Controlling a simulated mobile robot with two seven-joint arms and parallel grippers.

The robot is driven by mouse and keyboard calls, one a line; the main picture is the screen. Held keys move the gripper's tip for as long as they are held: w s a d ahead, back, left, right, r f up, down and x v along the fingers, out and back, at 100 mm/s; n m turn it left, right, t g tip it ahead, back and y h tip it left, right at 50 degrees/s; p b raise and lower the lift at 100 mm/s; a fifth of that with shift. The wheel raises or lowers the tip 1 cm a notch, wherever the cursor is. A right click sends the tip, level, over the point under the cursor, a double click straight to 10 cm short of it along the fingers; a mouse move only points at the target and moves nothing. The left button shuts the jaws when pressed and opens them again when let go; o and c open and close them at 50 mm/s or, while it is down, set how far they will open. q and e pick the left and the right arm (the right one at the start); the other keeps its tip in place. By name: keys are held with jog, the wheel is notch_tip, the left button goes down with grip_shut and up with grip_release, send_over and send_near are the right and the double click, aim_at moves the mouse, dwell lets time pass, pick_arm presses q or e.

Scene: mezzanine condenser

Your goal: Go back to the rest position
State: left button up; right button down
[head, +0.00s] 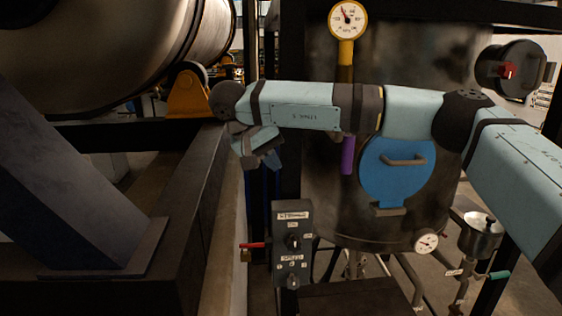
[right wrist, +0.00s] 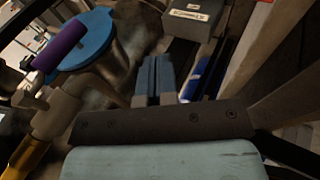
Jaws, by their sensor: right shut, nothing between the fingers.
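My right arm reaches in from the right in the head view and crosses in front of the dark tank. My right gripper (head: 258,160) hangs at its far end, left of the tank and above the control box. In the right wrist view the two fingers (right wrist: 154,75) are together with nothing between them. My left gripper is not in view.
The tank (head: 335,215) has a blue round hatch (head: 395,182), a purple handle (head: 347,155) and a gauge (head: 347,20). Dark beams (head: 75,185) and a large metal cylinder (head: 95,50) fill the left.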

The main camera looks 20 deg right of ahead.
jog(key=s+a+f+g+y, duration=0.1)
jog(key=s+a+f+y, duration=0.2)
jog(key=a+f, duration=0.3)
jog(key=s+a+f+m+g+y, duration=0.1)
jog(key=s+a+f+y, duration=0.15)
jog(key=a+f, duration=0.25)
jog(key=s+a+f+g+y, duration=0.1)
jog(key=s+a+f+y, duration=0.2)
jog(key=a+f, duration=0.3)
jog(key=s+a+f+m+g+y, duration=0.2)
jog(key=s+a+m+g+y, duration=0.2)
jog(key=s+a+m+y, duration=1.15)
jog(key=w+d+f+n+t+h, duration=0.1)
jog(key=d+f+n+t+h, duration=0.1)
jog(key=d+f+n+t, duration=0.75)
jog(key=w+d+n+t+h, duration=0.2)
jog(key=n+t, duration=0.4)
jog(key=n, duration=0.8)
jog(key=w+d+f+n+t+h, duration=0.1)
jog(key=d+f+n+t+h, duration=0.3)
jog(key=n+t, duration=0.6)
jog(key=s+d+f+m+g+h, duration=0.6)
jog(key=s+d+f+m, duration=0.5)
jog(key=f, duration=0.7)
jog(key=s+d+g, duration=0.2)
jog(key=s+d, duration=0.1)
jog(key=s, duration=0.1)
jog(key=shift+d, duration=0.2)
